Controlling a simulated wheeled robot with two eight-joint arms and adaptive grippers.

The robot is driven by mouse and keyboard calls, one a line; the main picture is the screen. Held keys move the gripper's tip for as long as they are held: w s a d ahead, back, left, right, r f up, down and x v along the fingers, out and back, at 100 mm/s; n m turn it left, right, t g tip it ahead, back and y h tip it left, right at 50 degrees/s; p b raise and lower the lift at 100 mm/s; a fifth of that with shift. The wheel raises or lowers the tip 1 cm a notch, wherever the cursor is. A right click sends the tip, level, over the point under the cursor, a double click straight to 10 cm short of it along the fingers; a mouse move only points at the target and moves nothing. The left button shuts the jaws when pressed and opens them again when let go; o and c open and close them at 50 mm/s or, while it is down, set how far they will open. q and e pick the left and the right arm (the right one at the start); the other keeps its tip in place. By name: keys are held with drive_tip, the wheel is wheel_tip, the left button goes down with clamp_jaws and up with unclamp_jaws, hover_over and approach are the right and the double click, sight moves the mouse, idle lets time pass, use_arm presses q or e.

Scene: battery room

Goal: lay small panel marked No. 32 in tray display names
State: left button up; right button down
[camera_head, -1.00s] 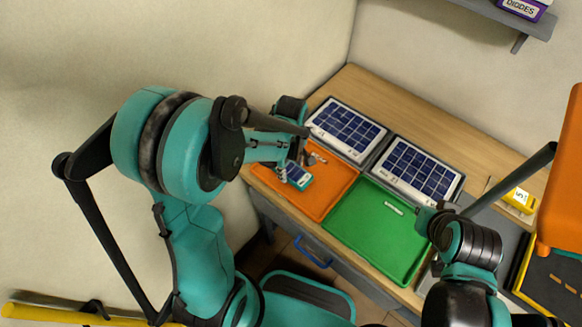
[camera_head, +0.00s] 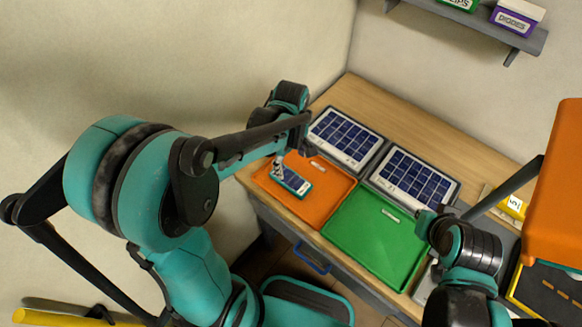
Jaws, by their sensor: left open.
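A small teal-edged panel with a dark blue face (camera_head: 295,183) lies in the orange tray (camera_head: 322,208), near its left side. Its number is too small to read. My left gripper (camera_head: 278,167) is open at the panel's upper left end, its fingers close above or beside it; I cannot tell if they touch. The green tray (camera_head: 375,245) to the right holds no panel, only a small pale label. Two larger display panels stand behind the trays, one behind the orange tray (camera_head: 345,136) and one behind the green tray (camera_head: 414,180). Their small markings are unreadable.
The wooden bench (camera_head: 400,118) is clear behind the displays. A yellow item marked 5 (camera_head: 515,204) and a large orange object (camera_head: 556,195) stand at the right. A wall shelf (camera_head: 470,24) holds bins, one labelled DIODES (camera_head: 515,17).

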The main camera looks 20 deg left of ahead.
use_arm(q)
drive_tip(key=s+r+m+t, duration=0.7)
drive_tip(key=s+r+m, duration=0.2)
drive_tip(key=m, duration=0.5)
drive_tip(key=shift+a+r+p, duration=0.2)
drive_tip(key=shift+r+p, duration=0.1)
drive_tip(key=shift+r, duration=0.2)
drive_tip(key=shift+f, duration=0.1)
wheel_tip(320, 180, down, 5)
drive_tip(key=b, duration=0.5)
drive_tip(key=shift+s, duration=0.1)
